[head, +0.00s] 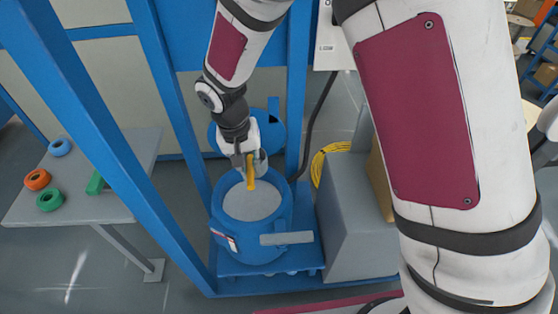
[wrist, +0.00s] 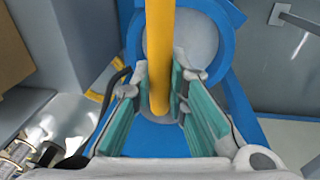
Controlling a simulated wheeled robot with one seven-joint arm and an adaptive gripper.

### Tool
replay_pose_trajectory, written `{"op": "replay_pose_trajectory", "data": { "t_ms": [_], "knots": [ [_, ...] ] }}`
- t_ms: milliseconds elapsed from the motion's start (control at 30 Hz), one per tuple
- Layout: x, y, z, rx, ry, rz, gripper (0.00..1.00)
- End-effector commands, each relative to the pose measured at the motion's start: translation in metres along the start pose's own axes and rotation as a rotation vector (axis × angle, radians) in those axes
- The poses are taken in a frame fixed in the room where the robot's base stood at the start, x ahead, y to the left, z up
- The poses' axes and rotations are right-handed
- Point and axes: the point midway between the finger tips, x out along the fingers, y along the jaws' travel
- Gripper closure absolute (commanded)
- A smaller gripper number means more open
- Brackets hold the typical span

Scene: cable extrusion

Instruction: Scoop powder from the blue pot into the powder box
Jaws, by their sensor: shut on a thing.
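The blue pot (head: 228,245) stands open on a blue platform, with a wide disc of light grey powder (head: 252,203) inside. My gripper (head: 248,162) is above the pot's back part, shut on a yellow rod-like tool (head: 251,180), which looks like the scoop. The tool's lower end is over or at the powder; I cannot tell whether it touches. In the wrist view the yellow tool (wrist: 160,45) runs between the teal finger pads, and the pot's blue rim (wrist: 232,14) and powder (wrist: 200,45) lie beyond. No scoop bowl shows. I cannot identify the powder box.
Blue frame posts (head: 170,85) rise beside and behind the pot. A grey cabinet (head: 345,225) stands close on the right, with a yellow coiled cable (head: 318,165) behind. A grey table (head: 85,205) at left holds several coloured rings.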

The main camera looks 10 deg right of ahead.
Motion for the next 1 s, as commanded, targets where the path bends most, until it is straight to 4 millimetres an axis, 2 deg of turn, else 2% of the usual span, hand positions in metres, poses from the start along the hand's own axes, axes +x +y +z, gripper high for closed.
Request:
{"op": "replay_pose_trajectory", "data": {
  "t_ms": [100,333,1000],
  "knots": [
    [0.002,-0.013,0.0,0.003,0.003,-0.028,1.0],
    [0.015,-0.018,0.002,0.004,0.002,-0.036,1.0],
    [0.1,-0.029,0.008,0.003,0.002,-0.035,1.0]
  ]
}}
